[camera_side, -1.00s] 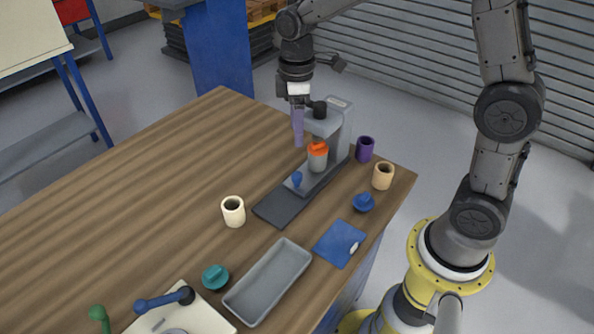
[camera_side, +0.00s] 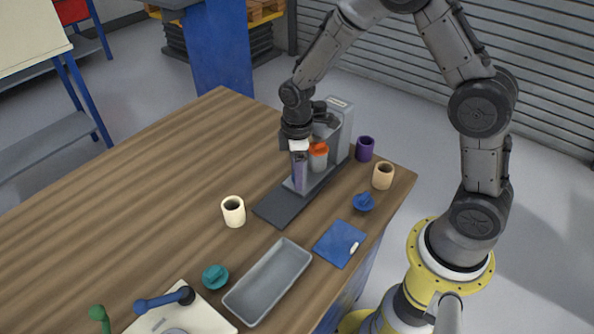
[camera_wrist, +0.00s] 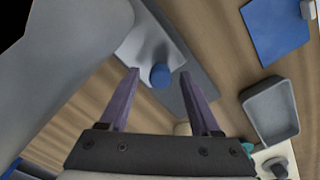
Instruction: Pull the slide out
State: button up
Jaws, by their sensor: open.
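A grey machine (camera_side: 341,125) stands on the table with a light grey slide (camera_wrist: 140,45) over a long dark base plate (camera_side: 279,207). The slide bears a blue knob (camera_wrist: 160,76). A grey cup with an orange top (camera_side: 318,158) sits in the machine. My gripper (camera_side: 299,190) points down over the slide with its purple fingers open. In the wrist view, the knob shows between the fingertips of my gripper (camera_wrist: 159,72); I cannot tell whether they touch it. In the side view, my fingers hide the knob.
A cream cup (camera_side: 233,212) stands left of the base plate. A purple cup (camera_side: 365,149), a tan cup (camera_side: 383,176), a blue knobbed piece (camera_side: 363,202) and a blue pad (camera_side: 339,243) lie to the right. A grey tray (camera_side: 268,281) is in front. The table's left part is clear.

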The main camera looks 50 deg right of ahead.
jog(key=shift+c, duration=0.2)
grip_shut()
dwell(1.3)
